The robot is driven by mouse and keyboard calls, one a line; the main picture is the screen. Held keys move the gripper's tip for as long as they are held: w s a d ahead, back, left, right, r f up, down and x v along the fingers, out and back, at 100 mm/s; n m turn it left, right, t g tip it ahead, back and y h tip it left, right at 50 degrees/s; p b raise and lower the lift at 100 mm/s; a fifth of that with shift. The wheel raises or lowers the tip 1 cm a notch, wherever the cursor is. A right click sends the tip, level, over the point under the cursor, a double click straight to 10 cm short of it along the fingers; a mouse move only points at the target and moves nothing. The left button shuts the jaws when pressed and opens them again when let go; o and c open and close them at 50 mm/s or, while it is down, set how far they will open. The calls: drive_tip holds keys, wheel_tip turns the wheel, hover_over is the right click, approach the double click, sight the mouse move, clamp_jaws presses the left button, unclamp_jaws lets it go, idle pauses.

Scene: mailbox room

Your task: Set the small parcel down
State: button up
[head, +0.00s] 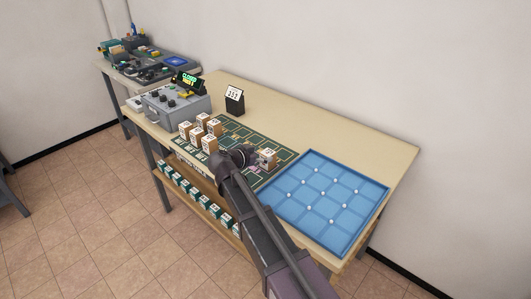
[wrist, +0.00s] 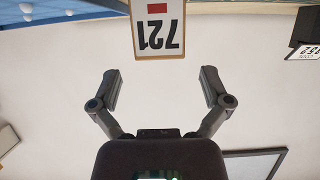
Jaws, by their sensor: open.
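A small parcel (head: 266,158) with a white label stands on the dark green marked mat (head: 250,134), just right of my gripper (head: 243,155) in the head view. In the wrist view, which is upside down, a parcel (wrist: 157,30) shows a label reading 721 and a red mark. My gripper (wrist: 160,78) is open there, its fingers spread wide. The parcel lies beyond the fingertips, with a gap between, and nothing is in the jaws. The parcel's underside is hidden in both views.
Several other parcels (head: 207,122) stand on the mat's left part. A blue divided tray (head: 330,246) lies to the right. A grey control box (head: 176,106) and a black sign reading 152 (head: 234,103) stand behind. More parcels (head: 197,199) fill a lower shelf. The table's back right is clear.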

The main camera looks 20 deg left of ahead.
drive_tip(key=p+v, duration=0.3)
drive_tip(key=v, duration=0.6)
drive_tip(key=shift+s+a, duration=0.15)
drive_tip(key=shift+s, duration=0.2)
drive_tip(key=shift+r, duration=0.15)
